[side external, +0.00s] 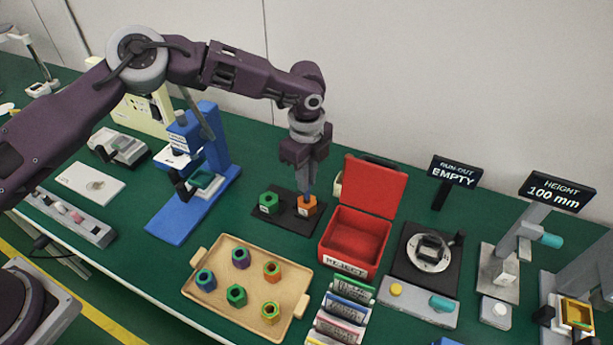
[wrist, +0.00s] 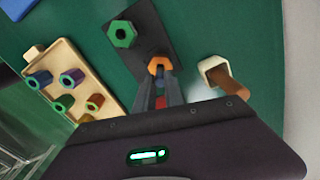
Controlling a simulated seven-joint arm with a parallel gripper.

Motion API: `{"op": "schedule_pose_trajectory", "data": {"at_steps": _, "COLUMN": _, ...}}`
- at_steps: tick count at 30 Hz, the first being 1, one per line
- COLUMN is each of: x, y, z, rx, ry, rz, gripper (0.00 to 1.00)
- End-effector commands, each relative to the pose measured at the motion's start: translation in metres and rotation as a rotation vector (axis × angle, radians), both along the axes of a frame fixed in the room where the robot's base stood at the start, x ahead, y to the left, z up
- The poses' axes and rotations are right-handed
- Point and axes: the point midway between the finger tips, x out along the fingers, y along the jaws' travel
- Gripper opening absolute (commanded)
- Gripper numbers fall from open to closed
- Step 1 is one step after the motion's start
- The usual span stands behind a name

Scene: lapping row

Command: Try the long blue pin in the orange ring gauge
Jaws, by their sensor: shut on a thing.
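My gripper (side external: 308,182) points down over the orange ring gauge (side external: 307,206) and is shut on the long blue pin (side external: 308,194). The pin's lower end is at the gauge's top opening; I cannot tell how far inside it is. The orange gauge stands on the right of a black plate (side external: 290,220), with a green ring gauge (side external: 269,203) on its left. In the wrist view, the orange gauge (wrist: 160,65) lies just beyond my fingertips (wrist: 160,78), with a little blue showing between them. The fingers hide most of the pin.
A wooden tray (side external: 222,304) with several coloured hexagonal pieces stands in front. An open red reject box (side external: 348,266) is close on the right. A blue stand (side external: 228,150) is on the left.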

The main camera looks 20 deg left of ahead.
Motion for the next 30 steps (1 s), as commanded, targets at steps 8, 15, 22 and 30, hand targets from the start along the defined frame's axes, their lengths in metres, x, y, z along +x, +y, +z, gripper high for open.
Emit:
{"op": "schedule_pose_trajectory", "data": {"at_steps": 8, "x": 0.000, "y": 0.000, "z": 0.000, "rx": 0.000, "ry": 0.000, "rz": 0.000, "gripper": 0.00}}
{"op": "schedule_pose_trajectory", "data": {"at_steps": 15, "x": 0.000, "y": 0.000, "z": -0.001, "rx": 0.000, "ry": 0.000, "rz": 0.000, "gripper": 0.00}}
{"op": "schedule_pose_trajectory", "data": {"at_steps": 22, "x": 0.000, "y": 0.000, "z": -0.006, "rx": 0.000, "ry": 0.001, "rz": 0.000, "gripper": 0.00}}
{"op": "schedule_pose_trajectory", "data": {"at_steps": 30, "x": 0.000, "y": 0.000, "z": -0.013, "rx": 0.000, "ry": -0.001, "rz": 0.000, "gripper": 0.00}}
